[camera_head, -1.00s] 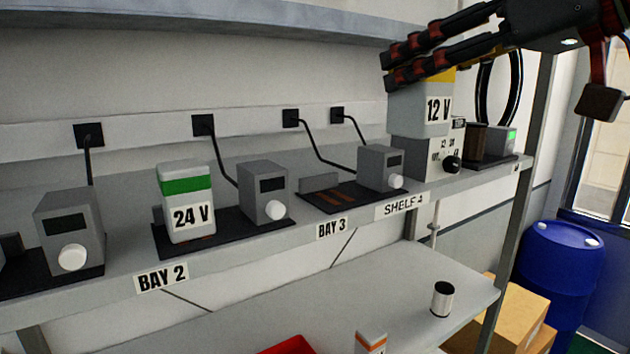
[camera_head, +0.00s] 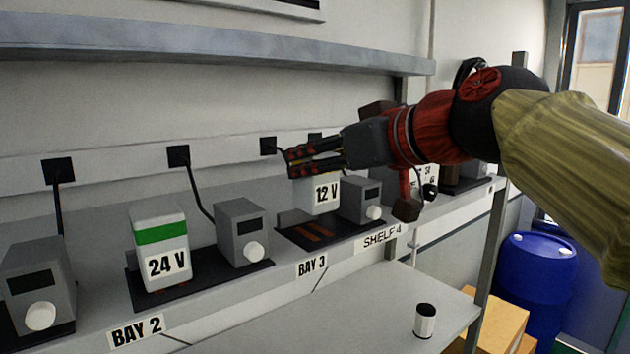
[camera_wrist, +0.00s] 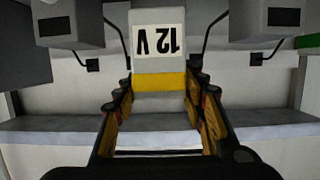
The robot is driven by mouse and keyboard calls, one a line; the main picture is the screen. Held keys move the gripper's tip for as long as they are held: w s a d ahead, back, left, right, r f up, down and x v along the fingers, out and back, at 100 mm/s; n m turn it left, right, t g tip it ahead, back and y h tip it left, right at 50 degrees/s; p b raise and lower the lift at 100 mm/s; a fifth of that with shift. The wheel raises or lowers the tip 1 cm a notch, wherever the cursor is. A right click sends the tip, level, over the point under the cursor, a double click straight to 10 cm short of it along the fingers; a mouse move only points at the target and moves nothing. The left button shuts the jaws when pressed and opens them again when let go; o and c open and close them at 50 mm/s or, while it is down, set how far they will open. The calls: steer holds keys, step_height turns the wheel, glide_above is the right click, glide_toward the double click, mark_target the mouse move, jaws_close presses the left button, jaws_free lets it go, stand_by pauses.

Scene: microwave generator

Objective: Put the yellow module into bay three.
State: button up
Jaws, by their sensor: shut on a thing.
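The yellow module is a pale block labelled 12 V (camera_head: 325,194), with a yellow band (camera_wrist: 160,82) that shows in the wrist view. My gripper (camera_head: 300,163) is shut on its top end. In the head view the module hangs over the back part of bay three's dark base (camera_head: 320,231), which has orange contact strips. A gap between module and base cannot be judged clearly. The BAY 3 label (camera_head: 312,268) is on the shelf edge below. In the wrist view the module appears upside down between the fingers.
A green-banded 24 V module (camera_head: 160,250) stands in bay two, left. Grey units with white knobs stand beside the bays, one (camera_head: 361,201) just right of the held module. An upper shelf (camera_head: 200,50) runs above.

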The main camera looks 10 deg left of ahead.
mark_target(327, 182)
steer(key=shift+w+a+f, duration=0.1)
steer(key=shift+a+f, duration=0.15)
steer(key=shift+f, duration=0.1)
steer(key=shift+w+a+f+p, duration=0.1)
steer(key=shift+f+p, duration=0.35)
steer(key=shift+f, duration=1.25)
steer(key=shift+f, duration=0.1)
steer(key=o, duration=1.3)
steer(key=shift+o, duration=0.2)
steer(key=shift+d+r, duration=0.2)
steer(key=b+v, duration=0.3)
steer(key=v, duration=0.8)
steer(key=shift+s, duration=0.3)
